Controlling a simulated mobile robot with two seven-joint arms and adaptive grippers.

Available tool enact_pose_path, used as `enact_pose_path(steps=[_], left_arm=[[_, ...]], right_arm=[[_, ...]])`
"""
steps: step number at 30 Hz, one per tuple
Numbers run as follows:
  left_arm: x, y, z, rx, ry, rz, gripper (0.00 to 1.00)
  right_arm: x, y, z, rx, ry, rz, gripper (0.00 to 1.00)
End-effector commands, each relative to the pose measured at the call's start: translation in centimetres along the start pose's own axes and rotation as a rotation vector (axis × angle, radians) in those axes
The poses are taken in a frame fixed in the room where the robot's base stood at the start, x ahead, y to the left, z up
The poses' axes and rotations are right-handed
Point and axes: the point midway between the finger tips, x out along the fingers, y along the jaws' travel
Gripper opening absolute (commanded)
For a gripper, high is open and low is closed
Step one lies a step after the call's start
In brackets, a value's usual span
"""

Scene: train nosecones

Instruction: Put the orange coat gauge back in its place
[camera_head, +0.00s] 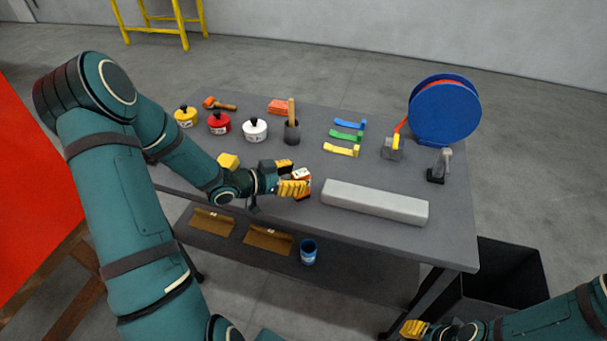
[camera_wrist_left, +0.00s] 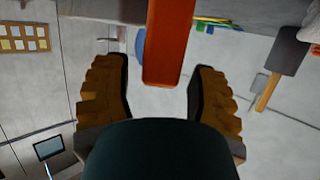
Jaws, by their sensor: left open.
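In the left wrist view an orange bar (camera_wrist_left: 168,45), apparently the gauge, reaches in from the top between the two spread fingers, with a gap on each side. My left gripper is open and low over the table. The gauge's far side and base are partly hidden. My right gripper (camera_head: 414,328) is at the bottom right, off the table; its finger gap does not show clearly.
A long light-grey block (camera_head: 375,202) lies right of the left gripper. Coloured strips (camera_head: 346,136) and a blue reel (camera_head: 444,110) are farther right. A yellow block (camera_head: 228,161) is near my left wrist.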

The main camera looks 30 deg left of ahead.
Motion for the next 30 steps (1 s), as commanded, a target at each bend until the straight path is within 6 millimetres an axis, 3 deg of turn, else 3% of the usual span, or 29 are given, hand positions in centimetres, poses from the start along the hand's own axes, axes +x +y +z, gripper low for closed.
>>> enact_pose_path(steps=[6, 12, 18, 30], left_arm=[[-4.8, -0.1, -0.1, 0.001, -0.002, -0.005, 0.58], [-7.7, -0.1, -0.1, -0.001, -0.001, -0.002, 0.58], [-8.8, 0.0, 0.0, 0.000, -0.001, -0.001, 0.58], [-8.8, 0.0, 0.0, 0.000, 0.000, 0.000, 0.58]], right_arm=[[-0.7, -0.3, -0.3, 0.002, 0.007, 0.001, 0.47], [-1.1, -0.4, -0.5, 0.003, 0.011, 0.001, 0.47], [-1.1, -0.4, -0.6, 0.004, 0.012, 0.001, 0.47], [-1.1, -0.4, -0.6, 0.003, 0.012, 0.001, 0.47]])
